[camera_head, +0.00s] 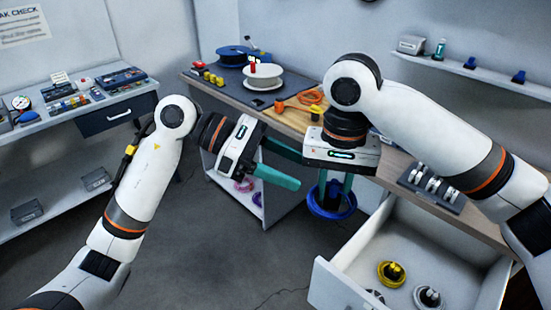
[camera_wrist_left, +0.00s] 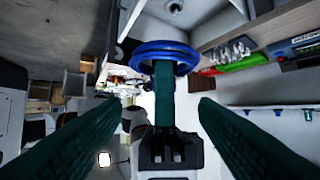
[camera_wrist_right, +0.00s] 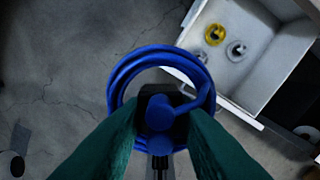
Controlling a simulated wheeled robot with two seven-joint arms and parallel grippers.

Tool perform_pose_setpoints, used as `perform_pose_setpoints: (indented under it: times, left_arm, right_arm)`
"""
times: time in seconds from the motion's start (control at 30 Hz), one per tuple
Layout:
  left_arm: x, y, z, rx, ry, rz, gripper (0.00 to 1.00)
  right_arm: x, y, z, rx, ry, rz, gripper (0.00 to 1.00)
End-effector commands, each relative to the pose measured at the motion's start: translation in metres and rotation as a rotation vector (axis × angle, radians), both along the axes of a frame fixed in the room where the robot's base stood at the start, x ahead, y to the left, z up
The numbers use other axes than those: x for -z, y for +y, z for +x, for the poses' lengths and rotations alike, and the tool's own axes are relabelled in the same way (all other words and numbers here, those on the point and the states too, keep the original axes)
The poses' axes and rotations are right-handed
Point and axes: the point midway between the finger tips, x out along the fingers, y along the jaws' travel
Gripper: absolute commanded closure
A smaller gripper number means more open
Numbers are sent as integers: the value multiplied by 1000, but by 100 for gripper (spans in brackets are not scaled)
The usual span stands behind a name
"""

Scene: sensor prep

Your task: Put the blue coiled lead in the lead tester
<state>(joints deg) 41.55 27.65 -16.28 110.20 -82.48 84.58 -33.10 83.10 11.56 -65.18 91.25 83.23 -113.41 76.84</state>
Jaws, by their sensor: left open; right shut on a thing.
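The blue coiled lead (camera_head: 331,208) hangs below my right gripper (camera_head: 335,186), which is shut on it over the open drawer's left side. The right wrist view shows the lead's coil (camera_wrist_right: 121,92) around the fingertips, with its dark and blue connector part between them. My left gripper (camera_head: 299,170) is open and empty, its fingers pointing right toward the lead but apart from it. The left wrist view also shows the lead (camera_wrist_left: 165,50) ahead, beyond its fingers. A dark box with blue parts (camera_head: 121,78) on the left bench may be the lead tester; I cannot tell for sure.
The open white drawer (camera_head: 330,284) holds a yellow coiled lead (camera_head: 391,273) and grey-white ones (camera_head: 429,297). The wooden bench (camera_head: 290,118) carries spools and an orange lead (camera_head: 311,97). The left bench (camera_head: 60,118) holds several instruments. Grey floor lies between the benches.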

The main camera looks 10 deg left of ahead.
Motion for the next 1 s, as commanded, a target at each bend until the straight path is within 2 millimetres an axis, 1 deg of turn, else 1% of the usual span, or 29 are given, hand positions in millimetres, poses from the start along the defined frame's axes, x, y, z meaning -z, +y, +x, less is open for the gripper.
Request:
perform_pose_setpoints:
  times: [0.03, 0.3, 0.5, 0.7, 0.93, 0.97, 1.0]
  left_arm:
    - [3, -10, -1, 5, 2, -3, 45]
    - [23, -58, 1, 3, 5, -6, 45]
    - [33, -81, 2, 1, 6, -5, 45]
    - [37, -90, 3, -1, 5, -5, 45]
    - [37, -90, 3, -1, 5, -4, 45]
    - [37, -90, 3, -1, 5, -4, 49]
    - [37, -90, 3, -1, 5, -4, 55]
  right_arm:
    - [0, 0, 0, 0, 0, 0, 98]
    - [0, 0, 0, 0, 0, 0, 98]
    - [0, 0, 0, 0, 0, 0, 98]
    - [0, 0, 0, 0, 0, 0, 98]
    - [0, 0, 0, 0, 0, 0, 98]
    - [0, 0, 0, 0, 0, 0, 98]
    - [0, 0, 0, 0, 0, 0, 98]
